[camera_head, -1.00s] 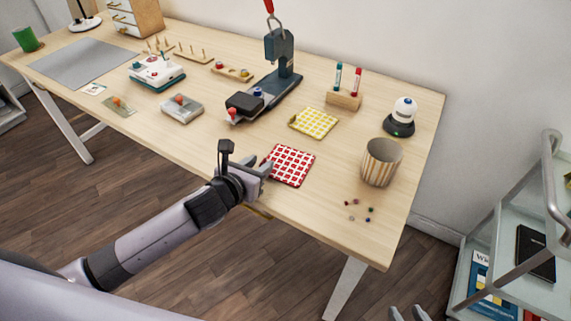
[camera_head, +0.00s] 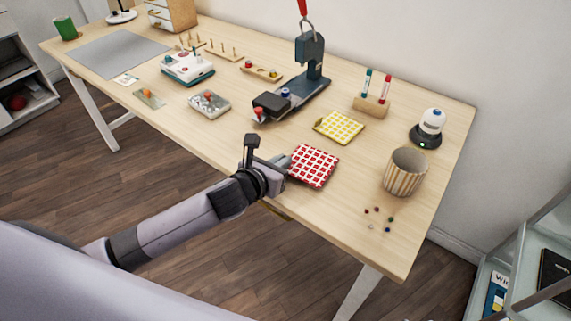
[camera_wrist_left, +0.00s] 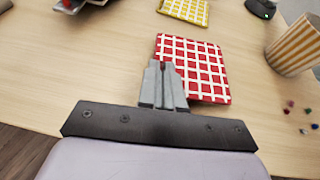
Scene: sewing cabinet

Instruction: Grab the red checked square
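The red checked square (camera_head: 314,166) is a flat red-and-white piece at the front of the wooden table (camera_head: 240,130). My left gripper (camera_head: 288,168) is at its left edge in the head view. In the left wrist view, the gripper's fingers (camera_wrist_left: 164,80) are close together over the near-left edge of the red checked square (camera_wrist_left: 200,70), with the edge between the tips. The square seems slightly raised off the table; the gap beneath is hard to see. My right gripper is not in view.
A yellow checked square (camera_head: 339,127) lies behind the red one. A striped cup (camera_head: 405,172) and several small beads (camera_head: 378,218) are to the right. A dark press (camera_head: 300,80) stands behind. The table's front edge is close.

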